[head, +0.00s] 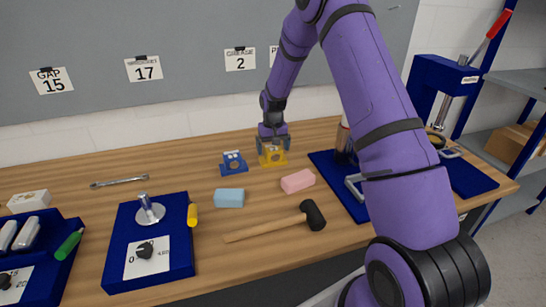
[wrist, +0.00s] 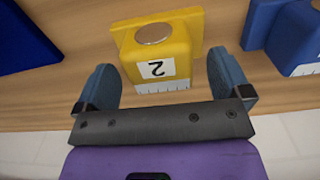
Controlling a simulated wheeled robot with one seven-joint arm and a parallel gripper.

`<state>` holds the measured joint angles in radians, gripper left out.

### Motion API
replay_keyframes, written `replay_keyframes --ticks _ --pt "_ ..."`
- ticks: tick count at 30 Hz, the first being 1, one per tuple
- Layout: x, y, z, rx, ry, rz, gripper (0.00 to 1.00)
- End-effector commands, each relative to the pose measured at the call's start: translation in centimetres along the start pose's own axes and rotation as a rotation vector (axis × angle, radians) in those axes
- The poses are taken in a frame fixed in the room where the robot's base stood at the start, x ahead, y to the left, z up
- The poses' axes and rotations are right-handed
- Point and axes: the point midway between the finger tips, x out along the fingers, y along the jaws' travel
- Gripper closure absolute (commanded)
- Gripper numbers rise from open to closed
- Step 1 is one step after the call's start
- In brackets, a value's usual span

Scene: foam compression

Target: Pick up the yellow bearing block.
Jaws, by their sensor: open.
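The yellow bearing block (head: 272,158) stands on the wooden bench in the head view, at the end of my purple arm. In the wrist view the yellow bearing block (wrist: 158,50) shows a round metal disc on top and a white label with a 2. My gripper (head: 273,143) is over it in the head view. In the wrist view my gripper (wrist: 163,78) is open, with one blue-grey finger on each side of the block. Gaps show between fingers and block. I cannot tell the exact finger height against the block.
A blue bearing block (head: 233,163) stands just left of the yellow one; it also shows in the wrist view (wrist: 290,35). A light blue foam block (head: 229,198), a pink foam block (head: 297,181) and a mallet (head: 285,222) lie nearer. A blue press (head: 432,95) stands right.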

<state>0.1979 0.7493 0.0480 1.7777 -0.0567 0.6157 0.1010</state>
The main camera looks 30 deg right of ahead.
Motion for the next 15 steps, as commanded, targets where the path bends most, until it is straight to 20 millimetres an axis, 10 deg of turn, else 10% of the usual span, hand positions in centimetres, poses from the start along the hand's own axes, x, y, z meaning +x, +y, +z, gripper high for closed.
replay_keyframes --ticks 12,15 --pt "2.5 0.0 0.0 0.000 0.000 0.000 0.04" --pt "2.4 0.0 0.0 0.000 0.000 0.000 0.27"
